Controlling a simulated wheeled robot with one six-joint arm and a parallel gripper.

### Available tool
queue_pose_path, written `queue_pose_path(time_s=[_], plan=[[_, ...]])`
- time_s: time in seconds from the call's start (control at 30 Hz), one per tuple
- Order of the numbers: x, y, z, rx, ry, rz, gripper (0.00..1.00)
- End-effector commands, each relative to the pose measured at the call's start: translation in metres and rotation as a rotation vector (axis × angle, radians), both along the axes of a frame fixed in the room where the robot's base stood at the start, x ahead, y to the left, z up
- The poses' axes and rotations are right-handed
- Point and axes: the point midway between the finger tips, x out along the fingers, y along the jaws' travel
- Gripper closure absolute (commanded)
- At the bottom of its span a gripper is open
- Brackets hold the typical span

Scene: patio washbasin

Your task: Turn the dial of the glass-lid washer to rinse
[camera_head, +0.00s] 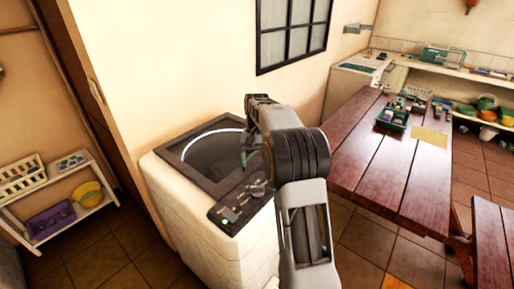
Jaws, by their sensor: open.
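The glass-lid washer (180,214) is a white top-loading machine by the wall. Its dark round glass lid (205,152) is shut within a dark frame. A dark control panel (225,213) runs along its front right edge, with small green marks and pale knobs. A dial (257,188) shows near the panel's right part; its setting is too small to read. My gripper (247,160) is open above the panel's far end, partly hidden by my arm. I cannot tell whether it touches anything. My arm also hides part of the washer's right side.
A wooden table (375,150) stands to the right with a green crate (392,120) and a yellow cloth (430,136). A bench (490,235) is at lower right. A white shelf (75,225) with baskets stands at left. Tiled floor is open between washer and table.

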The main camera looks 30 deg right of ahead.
Motion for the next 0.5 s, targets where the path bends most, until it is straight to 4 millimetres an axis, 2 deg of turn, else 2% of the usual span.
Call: queue_pose_path(time_s=[0.2,0.5], plan=[[0.012,-0.006,0.030,0.000,-0.001,0.000,0.23],[0.017,-0.008,0.046,0.000,0.000,-0.001,0.23]])
